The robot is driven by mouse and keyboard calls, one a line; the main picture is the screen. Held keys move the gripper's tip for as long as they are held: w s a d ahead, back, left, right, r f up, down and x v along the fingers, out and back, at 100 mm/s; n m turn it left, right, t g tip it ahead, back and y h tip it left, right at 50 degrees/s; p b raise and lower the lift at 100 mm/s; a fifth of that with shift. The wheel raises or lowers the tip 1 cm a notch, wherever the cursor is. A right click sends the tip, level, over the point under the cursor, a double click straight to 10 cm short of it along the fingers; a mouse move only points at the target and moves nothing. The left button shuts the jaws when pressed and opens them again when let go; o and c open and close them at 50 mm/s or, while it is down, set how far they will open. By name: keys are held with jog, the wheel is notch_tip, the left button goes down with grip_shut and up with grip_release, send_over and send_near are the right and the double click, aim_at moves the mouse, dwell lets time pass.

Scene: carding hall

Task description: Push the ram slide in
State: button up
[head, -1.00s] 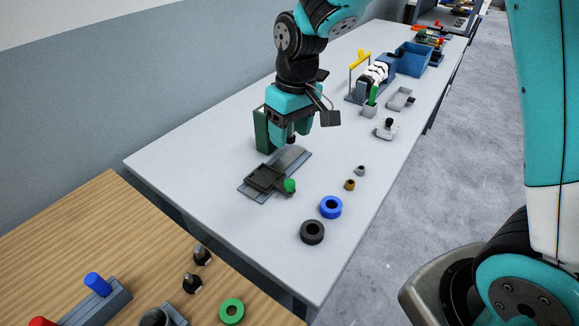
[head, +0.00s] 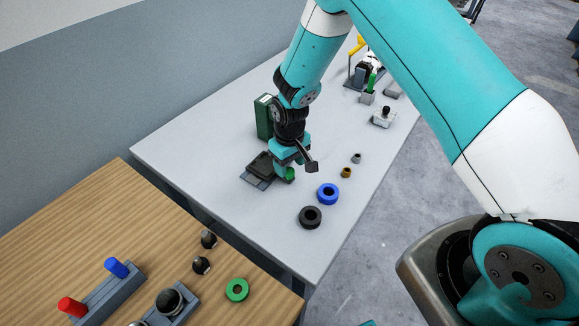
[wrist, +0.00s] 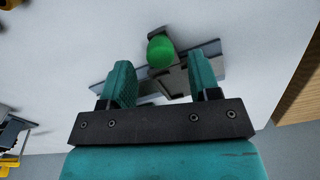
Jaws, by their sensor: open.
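The ram slide (head: 259,163) is a dark grey tray-like piece on a grey rail on the white table, with a round green knob (head: 290,174) at its right side. My gripper (head: 283,170) is low over the rail, close beside the knob, and hides much of the rail. In the wrist view the two turquoise fingers (wrist: 163,82) are apart with nothing between them. The green knob (wrist: 160,52) shows beyond the fingers, roughly in line with the gap. I cannot tell whether a finger touches the slide.
A dark green box (head: 263,118) stands behind the rail. A blue ring (head: 328,194), a black ring (head: 311,217) and small nuts lie to the right. A wooden table (head: 90,220) with pegs and knobs is in front. The white table's left part is clear.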

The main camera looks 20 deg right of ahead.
aim_at(290, 170)
jog(key=shift+f+p, duration=0.3)
jog(key=shift+f, duration=1.35)
grip_shut()
jog(key=w+d+b, duration=0.1)
jog(key=w+d, duration=0.1)
jog(key=d, duration=0.1)
jog(key=w+d+b, duration=0.2)
jog(key=d, duration=0.1)
jog(key=w+d+b, duration=0.2)
jog(key=d, duration=0.1)
jog(key=shift+w+d+f, duration=0.1)
jog(key=shift+w+d, duration=0.2)
jog(key=shift+d, duration=0.1)
jog(key=shift+w+d+r, duration=0.2)
jog(key=shift+d, duration=0.1)
jog(key=shift+c, duration=0.2)
grip_release()
jog(key=shift+d, duration=0.15)
jog(key=shift+o, duration=0.2)
